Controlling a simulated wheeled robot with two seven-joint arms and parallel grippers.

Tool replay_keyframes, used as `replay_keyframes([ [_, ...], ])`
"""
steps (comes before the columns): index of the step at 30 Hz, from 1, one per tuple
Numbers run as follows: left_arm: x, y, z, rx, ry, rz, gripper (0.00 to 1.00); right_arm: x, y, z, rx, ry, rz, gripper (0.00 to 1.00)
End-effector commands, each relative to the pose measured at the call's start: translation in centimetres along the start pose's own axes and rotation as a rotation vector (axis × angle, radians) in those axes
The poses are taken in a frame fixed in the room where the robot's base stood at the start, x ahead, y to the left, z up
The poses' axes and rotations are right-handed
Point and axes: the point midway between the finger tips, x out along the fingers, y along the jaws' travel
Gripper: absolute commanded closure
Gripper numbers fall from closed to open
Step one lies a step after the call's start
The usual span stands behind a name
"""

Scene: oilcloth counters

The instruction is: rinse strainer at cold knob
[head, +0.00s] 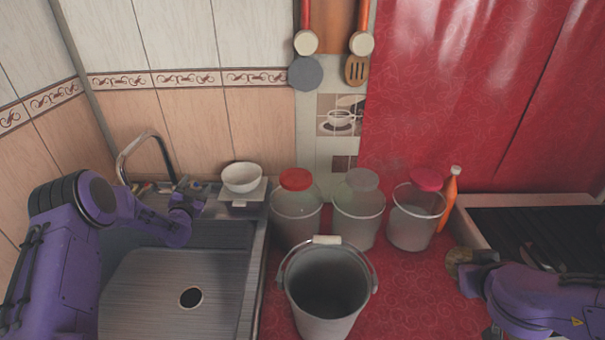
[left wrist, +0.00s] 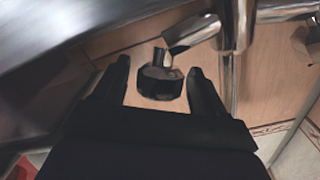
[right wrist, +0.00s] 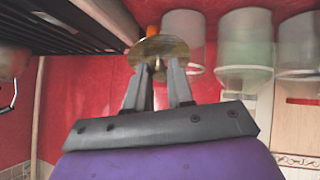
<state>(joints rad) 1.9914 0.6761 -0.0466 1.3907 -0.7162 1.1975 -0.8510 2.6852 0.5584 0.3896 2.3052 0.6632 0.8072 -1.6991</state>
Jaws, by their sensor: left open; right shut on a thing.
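The strainer (head: 456,262) is a round, brass-coloured piece at the right, over the red counter. My right gripper (right wrist: 159,68) is shut on it, and the strainer stands out beyond the fingertips in the right wrist view (right wrist: 160,48). My left gripper (head: 187,196) is open at the back of the sink, right of the curved tap (head: 140,142). In the left wrist view a dark faceted knob (left wrist: 160,84) shows between the open fingers (left wrist: 159,68), with a metal part above it. I cannot tell if the fingers touch it, or whether it is the cold knob.
The metal sink (head: 150,290) has a round drain (head: 191,298). A white bowl (head: 241,177) stands at its back right corner. A large bucket (head: 325,300) and several lidded jars (head: 297,215) stand between the sink and my right arm. A dark rack (head: 540,235) lies at the right.

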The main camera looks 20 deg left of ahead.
Motion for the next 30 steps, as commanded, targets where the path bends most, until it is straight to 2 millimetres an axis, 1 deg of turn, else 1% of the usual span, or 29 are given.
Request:
replay_keyframes([
  [2, 0.0, 0.0, 0.0, 0.0, 0.0, 0.0, 0.29, 0.0, 0.0, 0.0, 0.0, 0.0, 0.0, 1.0],
  [3, 0.0, 0.0, 0.0, 0.0, 0.0, 0.0, 0.35, 0.0, 0.0, 0.0, 0.0, 0.0, 0.0, 1.0],
  [5, 0.0, 0.0, 0.0, 0.0, 0.0, 0.0, 0.55, 0.0, 0.0, 0.0, 0.0, 0.0, 0.0, 1.0],
  [6, 0.0, 0.0, 0.0, 0.0, 0.0, 0.0, 0.68, 0.0, 0.0, 0.0, 0.0, 0.0, 0.0, 1.0],
  [7, 0.0, 0.0, 0.0, 0.0, 0.0, 0.0, 0.77, 0.0, 0.0, 0.0, 0.0, 0.0, 0.0, 1.0],
  [11, 0.0, 0.1, 0.1, -0.002, 0.0, -0.005, 0.78, 0.1, 0.0, 0.1, 0.0, 0.0, 0.0, 1.0],
  [13, 0.0, 0.3, 0.3, -0.012, -0.001, -0.031, 0.78, 0.5, -0.2, 0.6, 0.0, 0.0, 0.0, 1.0],
  [18, 0.0, 0.5, 0.5, -0.055, -0.006, -0.17, 0.77, 2.0, -0.7, 2.2, 0.0, 0.0, 0.0, 1.0],
  [21, 0.0, 0.3, 0.3, -0.074, -0.01, -0.235, 0.78, 2.5, -0.9, 2.7, 0.0, 0.0, 0.0, 1.0],
  [24, -0.1, 0.1, 0.1, -0.084, -0.013, -0.267, 0.78, 2.5, -0.9, 2.8, 0.0, 0.0, 0.0, 1.0],
  [30, -0.1, 0.0, 0.0, -0.086, -0.014, -0.271, 0.78, 2.4, -0.8, 2.7, 0.0, 0.0, 0.0, 1.0],
])
